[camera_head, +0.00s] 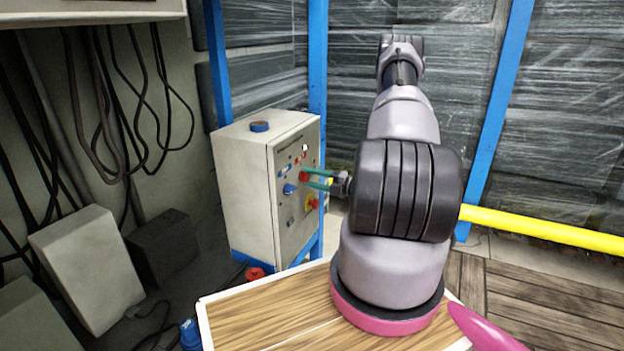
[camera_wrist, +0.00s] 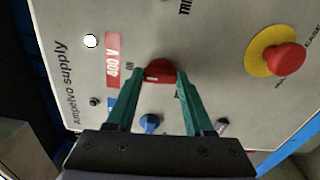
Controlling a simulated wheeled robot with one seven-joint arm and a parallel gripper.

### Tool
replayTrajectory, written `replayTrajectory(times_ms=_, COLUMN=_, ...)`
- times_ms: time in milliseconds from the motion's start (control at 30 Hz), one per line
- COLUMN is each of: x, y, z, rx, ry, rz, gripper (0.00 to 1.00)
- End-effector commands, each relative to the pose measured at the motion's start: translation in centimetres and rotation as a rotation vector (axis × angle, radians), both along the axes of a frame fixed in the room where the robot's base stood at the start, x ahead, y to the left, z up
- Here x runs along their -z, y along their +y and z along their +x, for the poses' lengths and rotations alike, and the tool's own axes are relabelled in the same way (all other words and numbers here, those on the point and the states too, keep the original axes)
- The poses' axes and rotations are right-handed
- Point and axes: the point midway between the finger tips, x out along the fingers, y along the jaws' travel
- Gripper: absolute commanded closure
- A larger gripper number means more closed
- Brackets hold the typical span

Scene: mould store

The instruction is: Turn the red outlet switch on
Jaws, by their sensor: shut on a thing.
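The red outlet switch (camera_wrist: 160,72) is a small red knob on the panel face of a grey control box (camera_head: 243,190). In the wrist view it lies between the tips of my gripper's two green fingers, with "ON" printed beside it. My gripper (camera_wrist: 161,80) is shut on this red knob. In the head view my gripper (camera_head: 308,178) reaches the panel from the right, and its fingers partly hide the knob. The knob's exact turn angle is hard to tell.
A red emergency button (camera_wrist: 287,59) on a yellow ring sits right of the switch in the wrist view. A blue knob (camera_wrist: 150,122) is below it. A yellow bar (camera_head: 545,229), blue posts (camera_head: 496,120) and hanging cables (camera_head: 110,100) surround the box.

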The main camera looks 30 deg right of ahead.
Motion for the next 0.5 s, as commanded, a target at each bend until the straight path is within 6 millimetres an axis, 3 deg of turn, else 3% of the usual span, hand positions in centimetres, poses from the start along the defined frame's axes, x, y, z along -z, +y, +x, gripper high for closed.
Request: replayTrajectory(times_ms=500, x=0.06, y=-0.19, z=-0.03, rx=0.004, ry=0.067, rz=0.083, gripper=1.00)
